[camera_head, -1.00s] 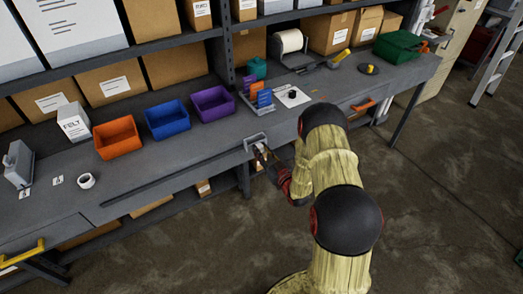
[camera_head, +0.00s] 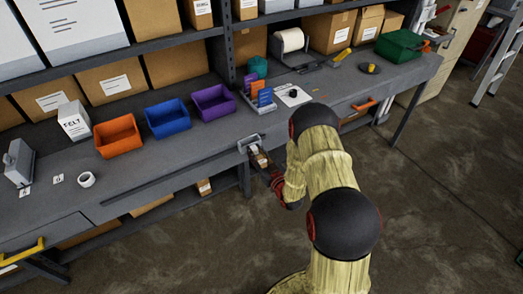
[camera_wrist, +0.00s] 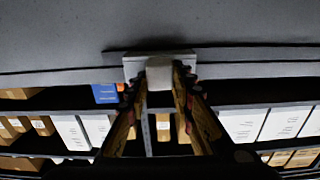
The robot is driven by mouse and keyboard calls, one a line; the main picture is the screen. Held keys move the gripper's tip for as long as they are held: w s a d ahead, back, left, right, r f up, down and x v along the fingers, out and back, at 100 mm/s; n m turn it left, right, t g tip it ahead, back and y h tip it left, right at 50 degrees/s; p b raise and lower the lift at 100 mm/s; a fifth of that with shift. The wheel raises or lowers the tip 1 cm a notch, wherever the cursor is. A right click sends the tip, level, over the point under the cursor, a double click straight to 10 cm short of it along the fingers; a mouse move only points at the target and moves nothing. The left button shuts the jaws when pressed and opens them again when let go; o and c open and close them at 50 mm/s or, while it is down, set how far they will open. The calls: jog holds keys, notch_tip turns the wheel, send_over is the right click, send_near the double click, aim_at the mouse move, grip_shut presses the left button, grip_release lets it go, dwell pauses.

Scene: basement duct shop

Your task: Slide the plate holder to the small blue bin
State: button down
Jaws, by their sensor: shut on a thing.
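The plate holder (camera_head: 247,140), a light grey bracket, sits at the front edge of the bench, at the end of a dark slot or rail that runs left along the edge. My gripper (camera_head: 259,159) reaches it from the front and is shut on it. In the wrist view the two fingers (camera_wrist: 158,82) stand on either side of a pale block of the plate holder (camera_wrist: 160,62). The small blue bin (camera_head: 168,120) stands on the bench, to the left of and farther back than the holder, between the orange and purple bins.
The orange bin (camera_head: 117,138) and purple bin (camera_head: 213,104) flank the blue one. A rack of coloured plates (camera_head: 262,97) stands behind the holder. A white tape roll (camera_head: 86,180) lies farther left. The bench front edge left of the holder looks clear.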

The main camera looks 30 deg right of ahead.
jog(key=a+b, duration=0.5)
jog(key=a, duration=2.2)
jog(key=shift+s, duration=0.45)
jog(key=c, duration=1.7)
grip_release()
jog(key=shift+c, duration=0.2)
jog(key=shift+o, duration=1)
jog(key=shift+d, duration=0.1)
jog(key=s, duration=1.2)
jog(key=shift+d, duration=0.2)
